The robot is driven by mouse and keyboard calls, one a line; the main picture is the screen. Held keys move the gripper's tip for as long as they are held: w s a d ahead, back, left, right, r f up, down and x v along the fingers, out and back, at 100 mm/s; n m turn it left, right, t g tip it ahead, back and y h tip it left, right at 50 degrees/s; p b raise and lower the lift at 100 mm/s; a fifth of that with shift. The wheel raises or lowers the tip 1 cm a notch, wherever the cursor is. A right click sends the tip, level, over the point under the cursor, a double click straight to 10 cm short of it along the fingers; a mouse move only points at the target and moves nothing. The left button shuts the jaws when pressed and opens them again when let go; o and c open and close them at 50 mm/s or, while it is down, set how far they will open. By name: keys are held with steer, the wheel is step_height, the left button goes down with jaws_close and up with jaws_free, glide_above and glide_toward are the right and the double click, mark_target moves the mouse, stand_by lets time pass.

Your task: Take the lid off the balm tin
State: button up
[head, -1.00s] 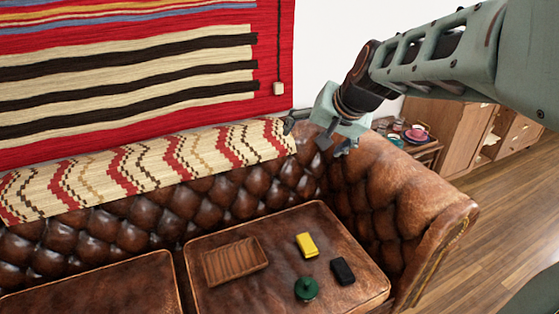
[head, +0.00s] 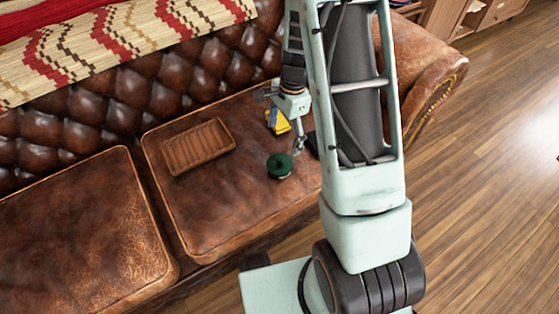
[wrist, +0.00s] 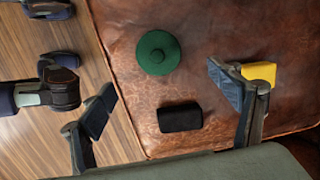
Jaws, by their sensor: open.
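The green round balm tin (head: 279,170) sits on the brown leather seat cushion. Its round green lid (wrist: 158,53) is on top, with a small raised middle; seen from above, it hides most of the tin. My gripper (head: 283,121) is open and empty above the cushion, just beyond the tin in the head view. In the wrist view my gripper (wrist: 163,84) has its fingers spread wide, with the tin ahead of and between them, apart from both.
A black block (wrist: 180,117) lies beside the tin, partly behind my arm in the head view. A yellow block (head: 278,122) lies near my gripper. A brown ribbed wooden tray (head: 198,147) is to the left. The cushion's front is clear.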

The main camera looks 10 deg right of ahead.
mark_target(280, 159)
steer(key=f+b, duration=0.1)
steer(key=f, duration=0.2)
steer(key=a+f+b, duration=0.1)
steer(key=f, duration=0.3)
steer(key=f+b, duration=0.1)
steer(key=f, duration=0.2)
steer(key=shift+s+a+f+b, duration=0.25)
steer(key=shift+s+f+b, duration=0.05)
steer(key=shift+s+b, duration=0.1)
steer(key=shift+r, duration=0.1)
steer(key=c, duration=1.2)
steer(key=shift+s, duration=0.15)
steer(key=c, duration=0.5)
steer(key=shift+c, duration=0.4)
